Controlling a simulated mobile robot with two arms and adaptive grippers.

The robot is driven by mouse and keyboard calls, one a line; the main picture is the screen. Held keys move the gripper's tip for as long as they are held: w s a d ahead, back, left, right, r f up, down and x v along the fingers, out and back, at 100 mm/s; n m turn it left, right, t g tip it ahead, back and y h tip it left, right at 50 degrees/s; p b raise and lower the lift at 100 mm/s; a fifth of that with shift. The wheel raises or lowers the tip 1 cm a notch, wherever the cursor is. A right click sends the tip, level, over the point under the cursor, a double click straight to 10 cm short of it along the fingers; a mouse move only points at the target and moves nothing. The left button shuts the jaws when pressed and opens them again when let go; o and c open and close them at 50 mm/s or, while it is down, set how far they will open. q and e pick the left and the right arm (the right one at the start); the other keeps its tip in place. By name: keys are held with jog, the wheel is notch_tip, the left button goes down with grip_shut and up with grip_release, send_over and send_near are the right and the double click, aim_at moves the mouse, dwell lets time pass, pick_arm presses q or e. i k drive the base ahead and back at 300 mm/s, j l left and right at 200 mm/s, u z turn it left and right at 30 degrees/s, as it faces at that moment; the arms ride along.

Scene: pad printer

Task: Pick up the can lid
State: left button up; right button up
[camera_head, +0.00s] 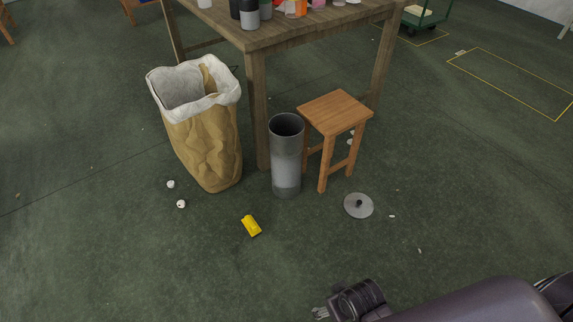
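The can lid (366,211) is a round grey disc with a dark knob in its middle. It lies flat on the green floor, to the right of the open grey cylindrical can (286,172) and in front of the wooden stool. My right gripper (319,313) shows at the bottom edge, at the end of my dark arm coming in from the right. It is apart from the lid, lower in the picture. Its fingers are small and partly cut off, so I cannot tell whether they are open. My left gripper is not in view.
A wooden stool (335,110) stands close beside the can, by a wooden table (290,38) with bottles. A tan bag (208,145) with white lining stands left. A yellow object (251,225) and small white scraps (181,204) lie on the floor. Floor around the lid's front is mostly clear.

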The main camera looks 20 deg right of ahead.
aim_at(357, 205)
jog(key=z, duration=1.25)
